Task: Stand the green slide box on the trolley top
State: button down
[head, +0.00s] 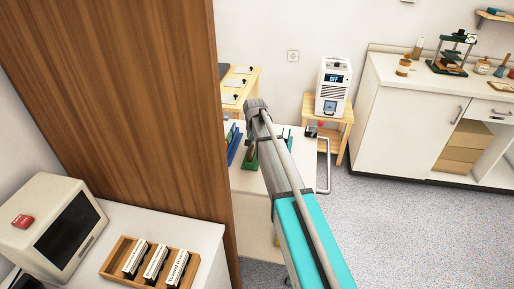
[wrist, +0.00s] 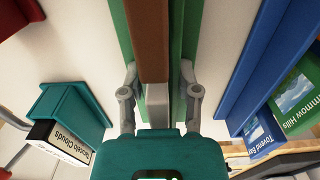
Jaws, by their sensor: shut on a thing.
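The green slide box (wrist: 181,35), green at the sides with a brown strip down its middle, fills the centre of the wrist view. My gripper (wrist: 160,75) is shut on it, one finger on each side. In the head view the green box (head: 250,157) shows low beside my arm, over the white trolley top (head: 249,181); my gripper is mostly hidden there by the arm. I cannot tell whether the box touches the top.
A teal box (wrist: 72,112) stands left of the held box, and a blue box (wrist: 250,75) with picture labels stands right. A wooden panel (head: 120,90) blocks the left. A wooden tray (head: 115,266) holds labelled boxes. A white cabinet (head: 410,125) stands right, beyond open floor.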

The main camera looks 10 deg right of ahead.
jog(key=shift+f, duration=0.15)
jog(key=shift+c, duration=1.6)
grip_release()
jog(key=shift+r, duration=0.2)
notch_tip(320, 180, up, 12)
jog(key=p, duration=1.2)
